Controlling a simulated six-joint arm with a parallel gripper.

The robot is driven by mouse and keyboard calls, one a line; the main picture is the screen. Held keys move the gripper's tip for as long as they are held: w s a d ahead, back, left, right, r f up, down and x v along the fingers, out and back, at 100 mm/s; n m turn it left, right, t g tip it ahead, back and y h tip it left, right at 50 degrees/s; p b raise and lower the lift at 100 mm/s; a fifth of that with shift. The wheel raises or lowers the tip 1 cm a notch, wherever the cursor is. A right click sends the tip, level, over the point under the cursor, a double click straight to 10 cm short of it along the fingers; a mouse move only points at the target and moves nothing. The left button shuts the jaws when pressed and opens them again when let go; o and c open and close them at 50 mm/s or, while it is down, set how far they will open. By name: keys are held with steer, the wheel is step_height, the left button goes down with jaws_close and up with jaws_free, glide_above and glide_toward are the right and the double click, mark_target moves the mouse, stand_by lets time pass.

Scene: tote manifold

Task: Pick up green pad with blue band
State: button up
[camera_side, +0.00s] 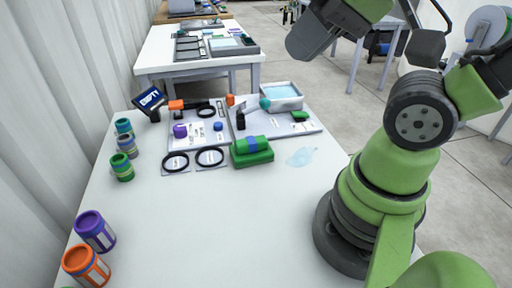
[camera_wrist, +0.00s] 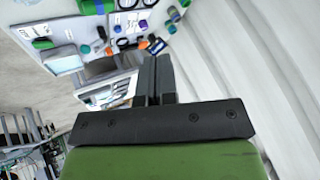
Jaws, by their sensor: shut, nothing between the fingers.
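The green pad with a blue band (camera_side: 252,150) lies on the white table in the side view, right of two black rings. It sits flat, with the band across its raised upper part. In the wrist view a green and blue piece at the top edge (camera_wrist: 97,6) looks like the same pad, partly cut off. My gripper (camera_wrist: 158,60) is shut and empty in the wrist view, its two dark fingers together. In the side view my arm's end is raised high at the top right, well above and away from the pad; the fingertips do not show there.
White trays (camera_side: 318,128) with small parts lie behind the pad, beside a bin of light blue content (camera_side: 282,92). Several coloured jars stand along the left edge, including a purple one (camera_side: 95,230) and an orange one (camera_side: 86,264). The table's front middle (camera_side: 220,230) is clear.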

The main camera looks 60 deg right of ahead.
steer(key=o, duration=1.5)
steer(key=shift+w, duration=0.1)
steer(key=n+g+h, duration=0.2)
steer(key=n+g, duration=0.5)
steer(key=n, duration=0.5)
glide_above(251, 140)
steer(key=a, duration=0.2)
step_height(251, 140, down, 17)
steer(key=shift+n, duration=0.9)
steer(key=f, duration=0.2)
steer(key=d+f, duration=0.1)
steer(key=f, duration=0.4)
steer(key=shift+d+f, duration=0.25)
steer(key=shift+f, duration=0.1)
steer(key=shift+d+f, duration=0.15)
steer(key=shift+f, duration=1.35)
steer(key=shift+d+f, duration=0.1)
steer(key=shift+f, duration=1.35)
